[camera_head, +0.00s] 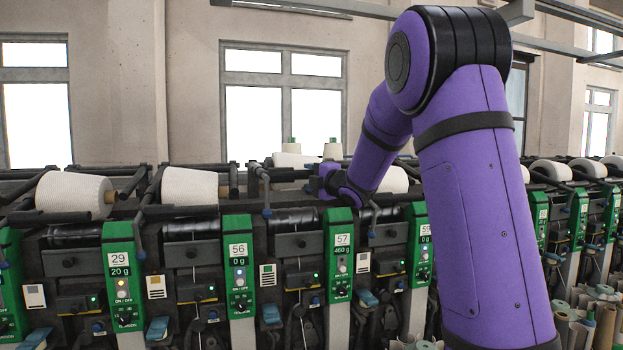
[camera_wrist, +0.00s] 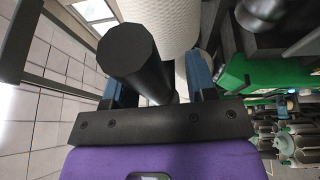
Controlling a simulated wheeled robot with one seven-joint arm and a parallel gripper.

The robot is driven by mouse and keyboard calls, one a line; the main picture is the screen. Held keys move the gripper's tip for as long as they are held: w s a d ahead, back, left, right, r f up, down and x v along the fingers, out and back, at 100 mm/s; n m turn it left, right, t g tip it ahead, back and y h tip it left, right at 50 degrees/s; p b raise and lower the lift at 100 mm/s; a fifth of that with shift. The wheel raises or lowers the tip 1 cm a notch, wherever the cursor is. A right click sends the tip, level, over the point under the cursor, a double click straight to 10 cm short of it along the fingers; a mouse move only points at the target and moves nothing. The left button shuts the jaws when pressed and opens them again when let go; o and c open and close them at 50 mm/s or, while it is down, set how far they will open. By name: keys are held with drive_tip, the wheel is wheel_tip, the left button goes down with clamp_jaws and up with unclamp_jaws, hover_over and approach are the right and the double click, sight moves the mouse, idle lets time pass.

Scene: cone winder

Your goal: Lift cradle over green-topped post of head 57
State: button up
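The green-topped post of head 57 (camera_head: 340,250) stands near the middle of the head view, with a "57" label and a "460 g" display. My gripper (camera_head: 322,182) is at the top of this post, partly hidden behind my purple arm. In the wrist view, its two blue fingers (camera_wrist: 160,85) are apart, with the cradle's black round handle (camera_wrist: 135,65) between them. A light strip shows between the handle and the right finger, so the fingers do not look closed on it. A white yarn cone (camera_wrist: 165,22) is close behind the handle. The cradle's far parts are hidden.
Neighbouring head posts 56 (camera_head: 238,265) and 59 (camera_head: 419,245) stand on either side. White yarn cones (camera_head: 75,194) lie in cradles along the machine. Black bars run along its top. The wrist view shows a tiled floor (camera_wrist: 50,110) at left.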

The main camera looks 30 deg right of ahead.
drive_tip(key=s+d, duration=0.1)
drive_tip(key=s, duration=0.9)
drive_tip(key=shift+s+f, duration=0.35)
drive_tip(key=shift+d, duration=0.1)
idle(1.0)
drive_tip(key=s+a+f+m+g, duration=0.3)
drive_tip(key=s+a+m, duration=0.3)
drive_tip(key=s, duration=0.4)
drive_tip(key=s+a+f+m+g+h, duration=0.1)
drive_tip(key=s+a+m+g, duration=0.4)
drive_tip(key=s, duration=0.6)
drive_tip(key=s+a+f+m+g+h, duration=0.1)
drive_tip(key=s+a+f+m+g, duration=0.3)
drive_tip(key=s+a+m, duration=0.4)
drive_tip(key=s+g, duration=0.1)
drive_tip(key=s, duration=0.2)
drive_tip(key=shift+f+m, duration=0.3)
drive_tip(key=shift+f, duration=0.05)
drive_tip(key=shift+s, duration=0.1)
